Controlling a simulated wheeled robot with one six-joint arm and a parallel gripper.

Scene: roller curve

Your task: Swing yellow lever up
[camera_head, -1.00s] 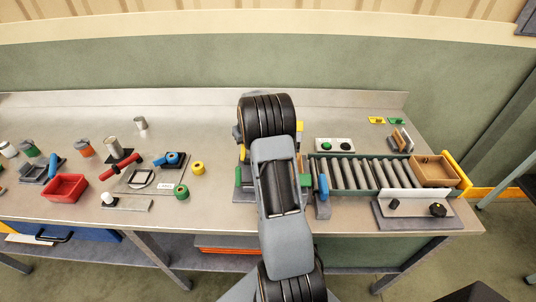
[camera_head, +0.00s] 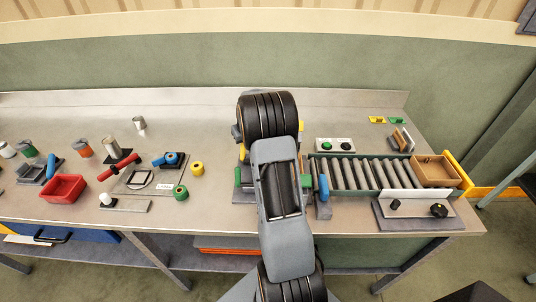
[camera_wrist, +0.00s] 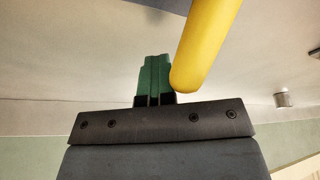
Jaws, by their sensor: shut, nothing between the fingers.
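The yellow lever (camera_wrist: 207,42) fills the upper middle of the wrist view as a thick rod with a rounded end, slanting down-left. My gripper (camera_wrist: 155,62) shows there as two green fingers pressed together, empty. The lever's rounded end lies just right of the fingers; I cannot tell whether they touch. In the head view my arm covers the gripper and most of the lever's station. Only small yellow bits (camera_head: 242,152) show at the arm's edge there.
The roller conveyor (camera_head: 352,173) with a blue-handled part (camera_head: 323,187) lies right of my arm, ending at a wooden box (camera_head: 433,170). A button box (camera_head: 334,145) stands behind it. Left are a red tray (camera_head: 63,187) and a yellow ring (camera_head: 197,168).

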